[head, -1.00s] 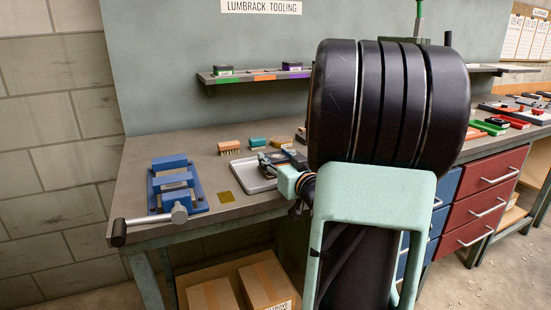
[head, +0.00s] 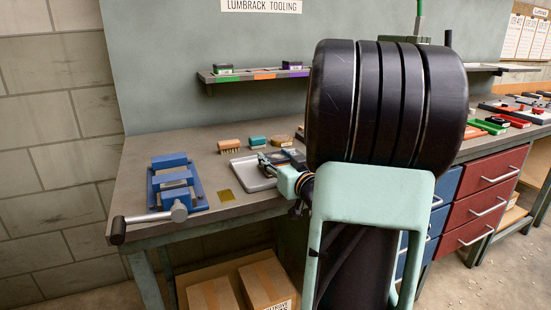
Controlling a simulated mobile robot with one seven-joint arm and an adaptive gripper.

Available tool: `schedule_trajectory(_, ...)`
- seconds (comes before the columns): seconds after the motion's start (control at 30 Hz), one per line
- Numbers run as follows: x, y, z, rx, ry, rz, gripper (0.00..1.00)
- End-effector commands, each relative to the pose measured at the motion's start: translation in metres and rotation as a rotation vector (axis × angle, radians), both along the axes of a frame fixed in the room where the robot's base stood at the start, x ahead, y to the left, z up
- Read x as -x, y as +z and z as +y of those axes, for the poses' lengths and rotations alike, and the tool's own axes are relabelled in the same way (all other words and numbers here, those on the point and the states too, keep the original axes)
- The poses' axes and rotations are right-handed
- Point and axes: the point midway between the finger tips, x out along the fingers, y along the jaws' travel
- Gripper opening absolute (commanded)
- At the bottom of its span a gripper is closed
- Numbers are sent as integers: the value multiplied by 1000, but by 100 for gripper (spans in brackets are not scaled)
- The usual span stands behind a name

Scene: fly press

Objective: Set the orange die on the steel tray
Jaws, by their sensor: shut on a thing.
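The steel tray (head: 243,174) lies on the workbench, left of my arm, and its right part is covered by my gripper. My gripper (head: 268,165) is low over the tray, shut on a small dark block that is mostly hidden by the fingers. No orange face shows on it, but it is likely the orange die, since the orange-marked place on the wall shelf (head: 264,76) is empty. I cannot tell whether the block touches the tray.
A blue vise-like fixture (head: 172,185) with a handle stands at left. A brush (head: 230,147), a teal block (head: 257,140) and a round tan item (head: 282,139) lie behind the tray. A brass plate (head: 225,195) lies in front. A green die (head: 223,70) and purple die (head: 292,65) sit on the shelf.

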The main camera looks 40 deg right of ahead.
Motion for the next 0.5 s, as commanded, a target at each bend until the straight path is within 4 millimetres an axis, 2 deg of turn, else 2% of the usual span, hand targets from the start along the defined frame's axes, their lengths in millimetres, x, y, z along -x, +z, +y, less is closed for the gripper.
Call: schedule_trajectory(0.5, 0, -2, 0, 3, 0, -5, 0)
